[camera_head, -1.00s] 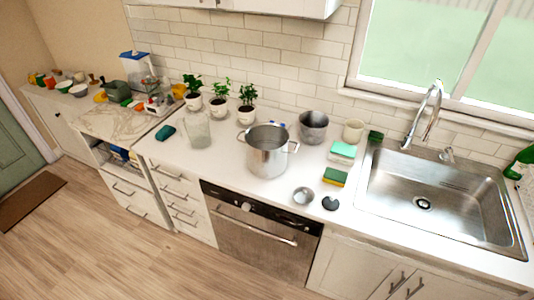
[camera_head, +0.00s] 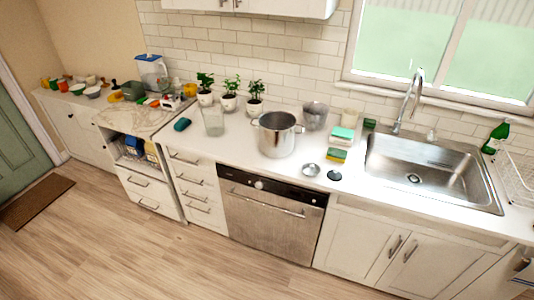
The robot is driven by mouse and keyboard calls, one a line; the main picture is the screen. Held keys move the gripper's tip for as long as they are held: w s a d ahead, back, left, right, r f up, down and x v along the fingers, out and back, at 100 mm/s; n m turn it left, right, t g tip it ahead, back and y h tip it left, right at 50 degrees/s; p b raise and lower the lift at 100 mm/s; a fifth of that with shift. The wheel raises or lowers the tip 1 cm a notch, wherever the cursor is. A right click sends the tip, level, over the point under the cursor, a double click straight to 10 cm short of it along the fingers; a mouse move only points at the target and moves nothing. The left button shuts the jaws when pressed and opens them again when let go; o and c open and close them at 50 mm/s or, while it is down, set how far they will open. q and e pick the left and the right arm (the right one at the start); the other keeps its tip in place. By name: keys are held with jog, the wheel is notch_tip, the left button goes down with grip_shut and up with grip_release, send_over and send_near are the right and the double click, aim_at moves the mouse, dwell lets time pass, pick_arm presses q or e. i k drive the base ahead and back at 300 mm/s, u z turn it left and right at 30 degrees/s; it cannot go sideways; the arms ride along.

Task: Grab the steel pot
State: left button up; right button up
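The steel pot (camera_head: 277,138) stands upright on the white counter (camera_head: 232,153), above the dishwasher. It is a tall, shiny, open pot with a side handle at its left and another at its right. Its inside is only partly visible. Nothing is holding it. Neither of my grippers shows in the head view.
A glass pitcher (camera_head: 213,122) stands left of the pot and a grey metal container (camera_head: 315,115) behind it at the right. Sponges (camera_head: 337,155) and a small steel bowl (camera_head: 311,169) lie to its right. The sink (camera_head: 430,172) is further right. The wooden floor (camera_head: 150,255) in front is clear.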

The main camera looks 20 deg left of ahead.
aim_at(277, 128)
jog(key=z, duration=0.15)
jog(key=k, duration=0.35)
jog(key=u, duration=1.3)
jog(key=i, duration=0.7)
jog(key=u, duration=0.55)
jog(key=i, duration=0.85)
jog(key=z, duration=0.6)
jog(key=i, duration=0.7)
jog(key=z, duration=0.7)
